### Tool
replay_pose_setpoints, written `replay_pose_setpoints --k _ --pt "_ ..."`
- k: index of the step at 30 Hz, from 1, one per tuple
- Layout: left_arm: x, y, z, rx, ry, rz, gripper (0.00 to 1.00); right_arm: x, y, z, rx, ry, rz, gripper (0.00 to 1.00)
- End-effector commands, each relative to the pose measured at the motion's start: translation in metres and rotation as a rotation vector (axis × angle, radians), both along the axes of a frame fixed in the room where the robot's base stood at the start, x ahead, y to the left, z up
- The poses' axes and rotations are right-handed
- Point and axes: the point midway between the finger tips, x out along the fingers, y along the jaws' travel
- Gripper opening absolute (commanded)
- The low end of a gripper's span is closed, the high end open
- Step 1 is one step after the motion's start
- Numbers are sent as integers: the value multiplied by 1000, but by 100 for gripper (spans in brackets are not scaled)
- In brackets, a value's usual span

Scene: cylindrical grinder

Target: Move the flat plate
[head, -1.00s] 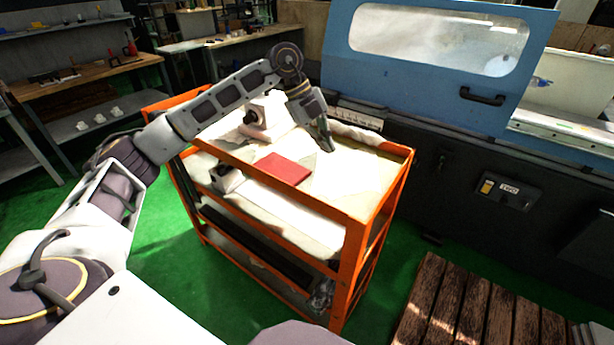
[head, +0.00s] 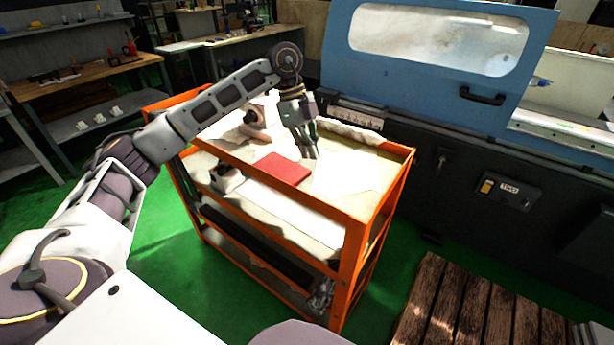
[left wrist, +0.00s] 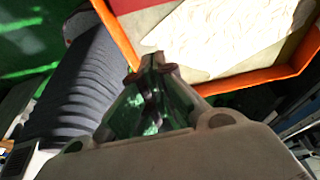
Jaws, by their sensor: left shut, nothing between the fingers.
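A flat red plate (head: 282,168) lies on the white-covered top shelf of the orange cart, near its front edge. Its red surface also shows at the top edge of the left wrist view (left wrist: 130,4). My left gripper (head: 313,155) points down over the cart top, just right of and behind the plate. In the left wrist view its fingertips (left wrist: 152,64) are together, with nothing held between them. Whether the fingertips touch the shelf cannot be told. My right gripper is not in view.
The orange cart (head: 345,235) has raised rails around its top. A pale block-like object (head: 257,115) stands behind the arm. The blue-doored grinder (head: 430,70) stands behind the cart. A wooden slatted platform (head: 470,305) lies at front right. The right part of the cart top is clear.

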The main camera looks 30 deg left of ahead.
Motion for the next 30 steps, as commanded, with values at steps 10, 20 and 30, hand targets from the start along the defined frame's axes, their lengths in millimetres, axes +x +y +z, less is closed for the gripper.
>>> replay_pose_setpoints --k 10,20,30 --pt "-1 -3 -10 1 0 -1 0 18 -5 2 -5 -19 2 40" --pt "-3 -16 -46 0 2 -3 0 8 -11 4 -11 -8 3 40" --pt "-5 -31 -88 0 2 -3 0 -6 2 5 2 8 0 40"
